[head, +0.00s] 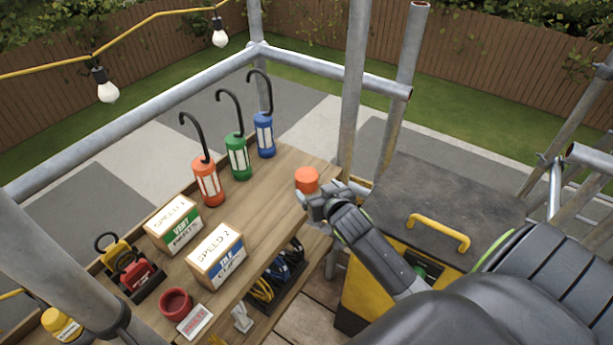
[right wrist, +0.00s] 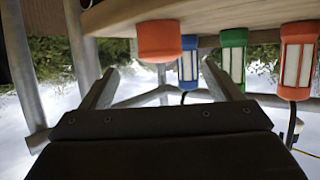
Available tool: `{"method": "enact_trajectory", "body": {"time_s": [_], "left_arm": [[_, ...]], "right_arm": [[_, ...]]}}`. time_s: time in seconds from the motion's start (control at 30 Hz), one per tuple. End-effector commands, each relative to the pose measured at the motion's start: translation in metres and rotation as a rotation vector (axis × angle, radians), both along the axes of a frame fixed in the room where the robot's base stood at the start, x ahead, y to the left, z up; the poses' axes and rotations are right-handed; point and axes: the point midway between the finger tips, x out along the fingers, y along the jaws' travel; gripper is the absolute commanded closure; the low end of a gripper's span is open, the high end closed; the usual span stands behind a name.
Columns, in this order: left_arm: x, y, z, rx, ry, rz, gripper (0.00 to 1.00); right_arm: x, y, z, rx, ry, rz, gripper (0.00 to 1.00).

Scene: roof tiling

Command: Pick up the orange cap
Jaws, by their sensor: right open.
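The orange cap (head: 307,179) is a short orange cylinder near the right end of the wooden bench in the head view. In the right wrist view, which looks upside down, the cap (right wrist: 159,41) appears at the top, beyond the fingertips. My right gripper (head: 311,201) is at the near side of the cap in the head view. In the right wrist view its two fingers (right wrist: 160,85) are spread apart with nothing between them. I cannot tell from the head view whether a finger touches the cap. My left gripper is not in view.
Orange (head: 208,182), green (head: 238,158) and blue (head: 264,135) hook lanterns stand along the bench's back edge. Two labelled boxes, one of them nearer (head: 216,257), and a red cup (head: 175,303) are on the left. Scaffold poles (head: 355,80) rise behind. A black-topped yellow chest (head: 440,195) stands right.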

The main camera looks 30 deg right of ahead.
Motion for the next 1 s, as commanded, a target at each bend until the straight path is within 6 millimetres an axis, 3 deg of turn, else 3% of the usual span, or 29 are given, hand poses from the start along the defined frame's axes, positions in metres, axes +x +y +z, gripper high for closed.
{"method": "enact_trajectory", "body": {"time_s": [0.2, 0.4, 0.63, 1.0], "left_arm": [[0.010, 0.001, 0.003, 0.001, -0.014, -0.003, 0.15], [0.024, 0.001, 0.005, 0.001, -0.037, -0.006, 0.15], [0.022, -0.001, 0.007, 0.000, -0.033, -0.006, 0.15], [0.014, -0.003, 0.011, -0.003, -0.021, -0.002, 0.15]], "right_arm": [[0.032, -0.007, -0.012, 0.000, -0.001, 0.000, 0.16], [0.048, -0.011, -0.020, -0.001, 0.000, 0.000, 0.16], [0.058, -0.013, -0.021, -0.001, -0.001, 0.000, 0.16], [0.094, -0.021, -0.034, 0.000, 0.001, 0.000, 0.16]]}}
